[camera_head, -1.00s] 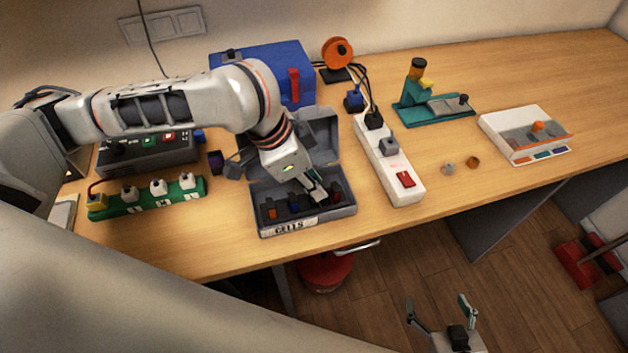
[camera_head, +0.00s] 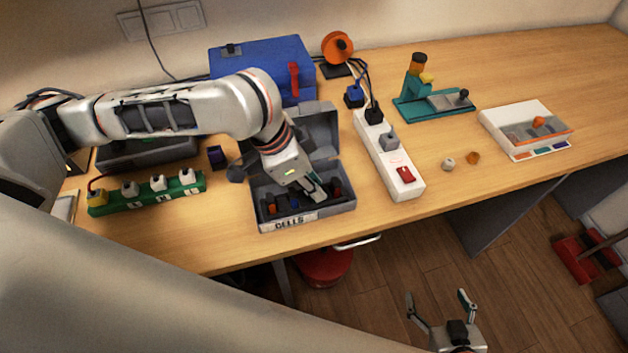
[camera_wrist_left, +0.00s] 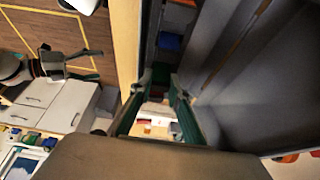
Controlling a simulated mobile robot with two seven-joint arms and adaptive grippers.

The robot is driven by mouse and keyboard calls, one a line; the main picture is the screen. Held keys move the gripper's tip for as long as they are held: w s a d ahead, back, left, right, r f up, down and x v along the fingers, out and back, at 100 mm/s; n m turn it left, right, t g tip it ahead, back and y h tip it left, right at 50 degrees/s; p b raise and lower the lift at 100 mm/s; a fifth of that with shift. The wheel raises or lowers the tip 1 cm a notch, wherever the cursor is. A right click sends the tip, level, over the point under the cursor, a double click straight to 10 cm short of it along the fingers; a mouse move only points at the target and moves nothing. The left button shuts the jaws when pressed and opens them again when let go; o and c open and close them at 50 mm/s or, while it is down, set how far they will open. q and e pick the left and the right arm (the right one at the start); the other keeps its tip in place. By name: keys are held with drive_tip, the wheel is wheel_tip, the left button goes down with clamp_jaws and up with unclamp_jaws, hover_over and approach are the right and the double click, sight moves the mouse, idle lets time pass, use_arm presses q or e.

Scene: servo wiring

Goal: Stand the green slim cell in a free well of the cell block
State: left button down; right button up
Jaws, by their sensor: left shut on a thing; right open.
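A grey open case (camera_head: 307,220) with a "CELLS" label stands near the table's front edge. A red-orange piece (camera_head: 271,209) and a blue piece (camera_head: 294,203) show in its dark compartments; the wrist view also shows a blue piece (camera_wrist_left: 170,42). My left gripper (camera_head: 318,194) reaches down into the right half of the case. It is shut on what seems to be the green slim cell, mostly hidden between its fingers (camera_wrist_left: 158,100). I cannot make out which wells are free. My right gripper (camera_head: 440,305) is open and empty, low in front of the table.
A green strip with white and yellow blocks (camera_head: 148,195) lies left of the case. A white power strip (camera_head: 393,165) lies right of it. A blue box (camera_head: 255,62) stands behind. A teal fixture (camera_head: 435,102) and white tray (camera_head: 520,135) are further right.

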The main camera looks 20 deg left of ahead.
use_arm(q)
drive_tip(key=shift+f, duration=0.5)
drive_tip(key=c, duration=1.8)
unclamp_jaws()
drive_tip(key=v, duration=1.2)
drive_tip(key=shift+a, duration=0.1)
